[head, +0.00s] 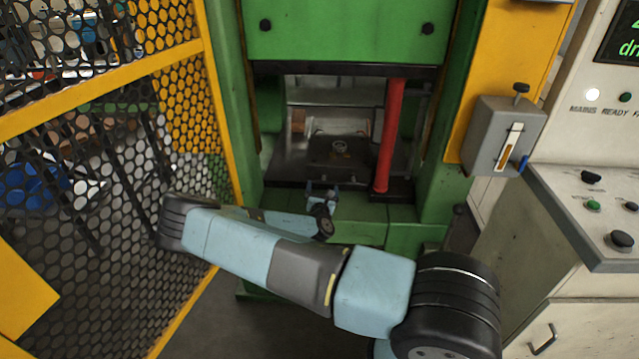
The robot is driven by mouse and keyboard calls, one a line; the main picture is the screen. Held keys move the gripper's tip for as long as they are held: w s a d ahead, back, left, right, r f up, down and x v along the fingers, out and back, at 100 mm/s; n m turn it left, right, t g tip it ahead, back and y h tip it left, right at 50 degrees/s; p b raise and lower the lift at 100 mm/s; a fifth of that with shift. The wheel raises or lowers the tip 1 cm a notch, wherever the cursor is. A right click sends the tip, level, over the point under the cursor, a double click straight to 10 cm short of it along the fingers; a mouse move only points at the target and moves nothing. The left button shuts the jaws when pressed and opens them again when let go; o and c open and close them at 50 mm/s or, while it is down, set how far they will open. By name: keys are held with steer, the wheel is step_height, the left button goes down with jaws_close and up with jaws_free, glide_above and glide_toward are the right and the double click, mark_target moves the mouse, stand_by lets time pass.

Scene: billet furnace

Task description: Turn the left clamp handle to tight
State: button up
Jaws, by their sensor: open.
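My gripper (322,188) is small in the head view, at the front edge of the opening in the green press (345,30). Its two fingers stand apart and point into the opening, with nothing seen between them. Behind it, a dark block (338,152) sits on the press bed. I cannot make out a left clamp handle; it may be hidden by my gripper or lost in the dark opening. Whether my gripper touches anything cannot be told.
A red post (390,135) stands upright at the opening's right side. A yellow-framed mesh guard (110,75) borders the left. A grey box (487,150) with a gauge is on the right, beside a control console (560,210). The green upper part hangs above the opening.

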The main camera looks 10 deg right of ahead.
mark_target(323, 182)
steer(key=shift+x, duration=2.6)
